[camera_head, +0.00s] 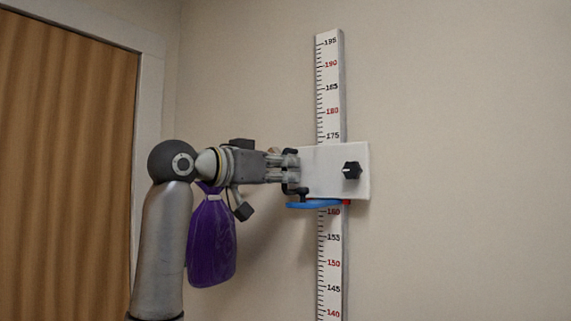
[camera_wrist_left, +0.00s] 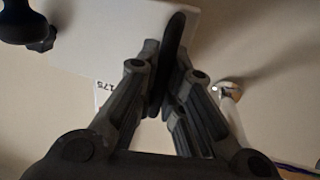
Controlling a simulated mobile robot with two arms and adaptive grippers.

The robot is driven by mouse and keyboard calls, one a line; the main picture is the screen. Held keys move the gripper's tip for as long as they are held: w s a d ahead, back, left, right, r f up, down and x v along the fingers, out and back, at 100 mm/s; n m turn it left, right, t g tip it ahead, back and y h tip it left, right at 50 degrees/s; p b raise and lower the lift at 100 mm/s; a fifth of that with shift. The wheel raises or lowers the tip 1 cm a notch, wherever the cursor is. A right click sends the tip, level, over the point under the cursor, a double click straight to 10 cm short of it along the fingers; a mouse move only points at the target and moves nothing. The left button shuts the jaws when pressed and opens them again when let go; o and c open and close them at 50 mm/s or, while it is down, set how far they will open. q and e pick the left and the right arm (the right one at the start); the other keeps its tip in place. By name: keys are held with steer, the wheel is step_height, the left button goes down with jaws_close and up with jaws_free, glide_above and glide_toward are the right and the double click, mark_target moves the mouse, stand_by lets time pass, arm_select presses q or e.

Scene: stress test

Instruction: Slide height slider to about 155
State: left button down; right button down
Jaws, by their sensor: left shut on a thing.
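The height slider (camera_head: 330,160) is a white plate mounted across a vertical measuring scale (camera_head: 330,85) on the wall. It has a black knob (camera_head: 352,170) on its front, a flat blue piece (camera_head: 313,204) under it and a small red pointer (camera_head: 347,202). The pointer sits just above the 160 mark. My left gripper (camera_head: 291,172) is shut at the slider's left edge. In the left wrist view the fingers (camera_wrist_left: 165,62) close around a dark upright part beside the white plate (camera_wrist_left: 115,35). The plate hides the scale between about 175 and 160.
A purple bag (camera_head: 212,242) hangs behind my left arm. A brown curtain or door panel (camera_head: 65,160) in a white frame (camera_head: 147,110) is at the left. The wall right of the scale is bare, and the scale below the slider is clear.

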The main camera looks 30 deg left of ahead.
arm_select(q)
step_height(320, 180, down, 7)
steer(key=b, duration=0.3)
steer(key=shift+r+b, duration=0.2)
steer(key=shift+b, duration=0.2)
steer(key=c, duration=1.5)
jaws_free()
steer(key=v, duration=1.2)
